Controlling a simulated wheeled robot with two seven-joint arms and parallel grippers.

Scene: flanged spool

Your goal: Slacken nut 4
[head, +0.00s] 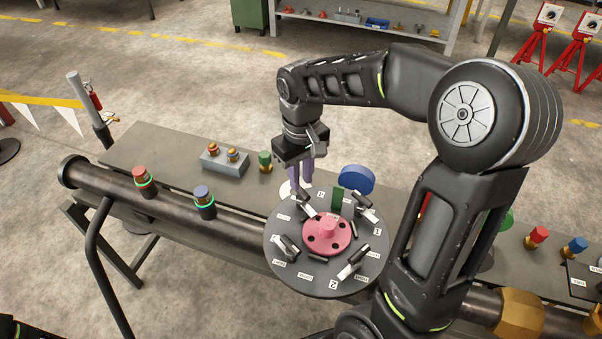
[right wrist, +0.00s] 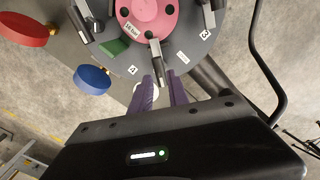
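A round grey flange plate (head: 277,254) carries a pink hub (head: 327,234) and several metal nut fittings with dark levers around it. Small white labels sit beside them; most are too small to read. My right gripper (head: 301,188), with purple fingers, points down at the plate's far left edge, by the upper-left fitting (head: 309,205). In the right wrist view my right gripper (right wrist: 163,80) has its fingers apart, with the end of one fitting's lever (right wrist: 155,55) at or between the tips. Contact cannot be told.
A green block (head: 338,197) stands on the plate's far edge, and a blue disc (head: 356,178) is just behind. A grey block with two fittings (head: 223,161) and a green-topped fitting (head: 265,162) stand on the bench. A pipe (head: 110,185) runs along the front.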

